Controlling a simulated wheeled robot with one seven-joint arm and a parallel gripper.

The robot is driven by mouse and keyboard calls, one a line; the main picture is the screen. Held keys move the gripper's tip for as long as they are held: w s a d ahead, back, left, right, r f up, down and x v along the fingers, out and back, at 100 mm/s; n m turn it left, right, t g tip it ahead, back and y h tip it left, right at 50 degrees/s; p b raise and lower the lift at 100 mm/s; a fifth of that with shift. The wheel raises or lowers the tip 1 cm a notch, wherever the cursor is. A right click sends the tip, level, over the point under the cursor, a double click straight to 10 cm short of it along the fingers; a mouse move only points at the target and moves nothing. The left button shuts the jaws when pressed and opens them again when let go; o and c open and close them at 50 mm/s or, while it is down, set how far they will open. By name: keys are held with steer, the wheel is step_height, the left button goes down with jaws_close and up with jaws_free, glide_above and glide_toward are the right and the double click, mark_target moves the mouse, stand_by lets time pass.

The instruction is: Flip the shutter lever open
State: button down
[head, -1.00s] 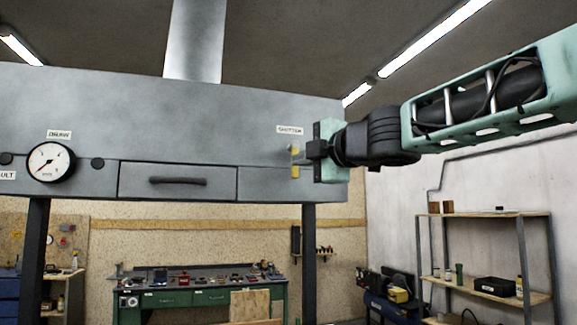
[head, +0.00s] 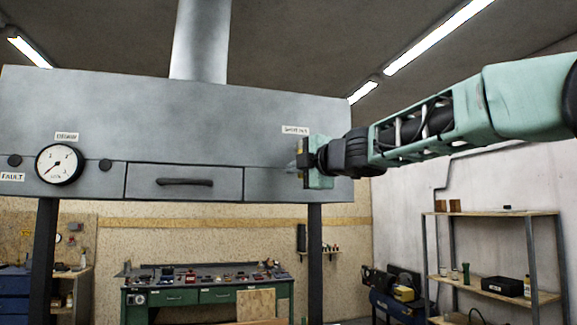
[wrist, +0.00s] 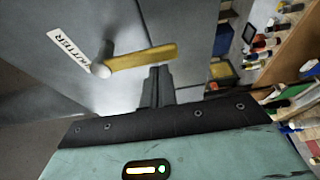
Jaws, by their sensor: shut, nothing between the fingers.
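The shutter lever (wrist: 143,57) shows in the wrist view as a yellow bar with a pale rounded knob at its left end, on the grey panel of the hood. The SHUTTER label (wrist: 68,50) is beside the knob; in the head view the label (head: 296,130) sits just above my gripper. My gripper (wrist: 157,78) is shut and empty, its dark fingertips just below the middle of the yellow bar in the wrist view. I cannot tell whether they touch it. In the head view my gripper (head: 301,160) is at the hood's right end and hides the lever.
The grey hood (head: 200,115) carries a dial gauge (head: 59,164), dark knobs and a drawer with a black handle (head: 184,182). Dark posts stand beneath it. A green workbench (head: 175,298) is behind, and a shelf rack (head: 490,214) stands to the right.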

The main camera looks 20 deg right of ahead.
steer(key=shift+d, duration=0.25)
